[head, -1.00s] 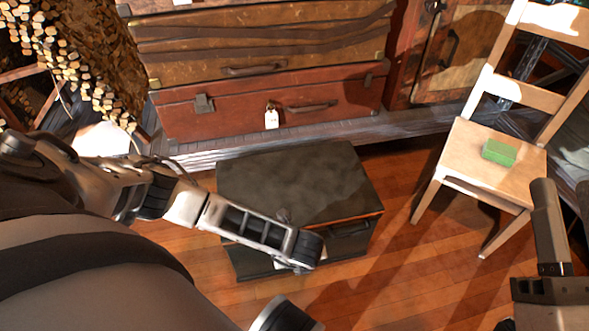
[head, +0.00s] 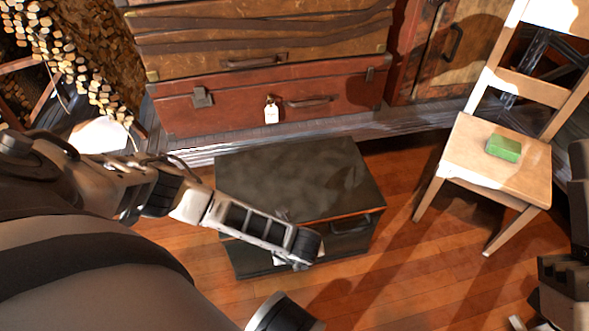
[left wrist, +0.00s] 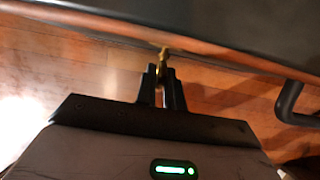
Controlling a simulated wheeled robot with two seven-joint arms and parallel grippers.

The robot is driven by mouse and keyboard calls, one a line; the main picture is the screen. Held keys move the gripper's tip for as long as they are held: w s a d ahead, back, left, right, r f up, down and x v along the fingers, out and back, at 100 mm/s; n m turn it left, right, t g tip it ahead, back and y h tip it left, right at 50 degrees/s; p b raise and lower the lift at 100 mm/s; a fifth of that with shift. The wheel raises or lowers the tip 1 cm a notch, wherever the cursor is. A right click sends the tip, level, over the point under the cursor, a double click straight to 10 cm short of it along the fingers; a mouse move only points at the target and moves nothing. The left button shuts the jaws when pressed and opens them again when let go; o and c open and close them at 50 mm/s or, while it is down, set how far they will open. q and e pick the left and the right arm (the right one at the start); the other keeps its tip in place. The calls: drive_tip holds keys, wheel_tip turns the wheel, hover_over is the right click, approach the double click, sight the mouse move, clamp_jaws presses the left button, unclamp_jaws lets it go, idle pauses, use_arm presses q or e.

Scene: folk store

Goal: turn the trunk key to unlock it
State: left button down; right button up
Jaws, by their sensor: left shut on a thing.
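The dark trunk (head: 300,185) stands on the wooden floor with its lid down. My left arm reaches over its front left, and in the head view the wrist hides the key and most of my fingers. In the left wrist view, my left gripper (left wrist: 161,80) is shut on a small brass key (left wrist: 164,54) at the front face of the trunk (left wrist: 215,18). The key's far end meets the trunk's front below the lid edge; how far it is turned I cannot tell. My right gripper (head: 565,285) is at the lower right edge, partly cut off, away from the trunk.
A black handle (left wrist: 290,105) sticks out of the trunk's front, right of the key. Stacked suitcases (head: 260,105) stand behind the trunk. A wooden chair (head: 470,165) with a green block (head: 503,147) stands to the right. Floor between trunk and chair is clear.

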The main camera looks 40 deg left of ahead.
use_arm(q)
drive_tip(key=shift+d, duration=0.1)
drive_tip(key=shift+w+d+f+m+g+y, duration=0.15)
drive_tip(key=shift+m+g+y, duration=0.1)
drive_tip(key=shift+g+y, duration=0.55)
drive_tip(key=shift+w+d+r+m+g+y, duration=0.1)
drive_tip(key=shift+m+g+y, duration=0.2)
drive_tip(key=shift+g+y, duration=0.45)
drive_tip(key=shift+w+d+f+m+g+y, duration=0.15)
drive_tip(key=shift+m+g+y, duration=0.1)
drive_tip(key=shift+g+y, duration=0.55)
drive_tip(key=shift+a, duration=0.1)
